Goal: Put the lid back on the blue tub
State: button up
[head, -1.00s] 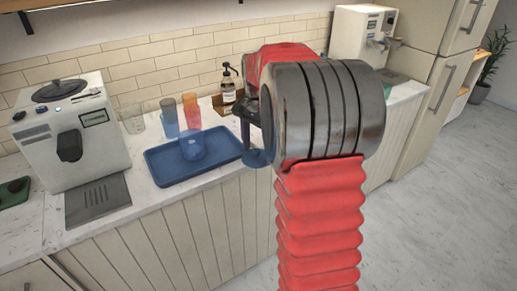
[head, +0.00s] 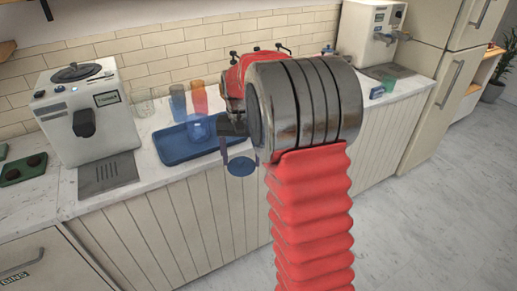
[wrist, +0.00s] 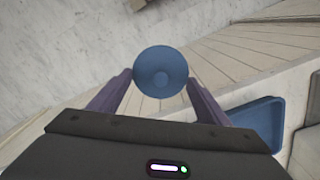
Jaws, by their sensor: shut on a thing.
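The blue lid (head: 241,166) is a small round disc held in my gripper (head: 237,140), in front of the counter's front edge in the head view. In the wrist view the lid (wrist: 160,72) sits between the two fingertips of my gripper (wrist: 160,82), which is shut on it. The blue tub (head: 200,128) is see-through and stands on the blue tray (head: 175,152), left of and beyond the lid. The tray (wrist: 252,122) also shows at lower right in the wrist view; the tub does not show there.
A blue cup (head: 178,100) and an orange cup (head: 198,96) stand behind the tray, with clear glasses (head: 141,104) to their left. A coffee machine (head: 84,115) stands further left. A white dispenser (head: 368,35) stands at the far right. The counter's front edge lies below the tray.

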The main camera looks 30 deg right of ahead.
jog(key=a+f+n, duration=0.3)
jog(key=a, duration=0.5)
jog(key=w+a+f+n, duration=0.1)
jog(key=a+f+n, duration=0.3)
jog(key=a, duration=0.5)
jog(key=shift+w+a, duration=0.25)
jog(key=shift+w, duration=0.05)
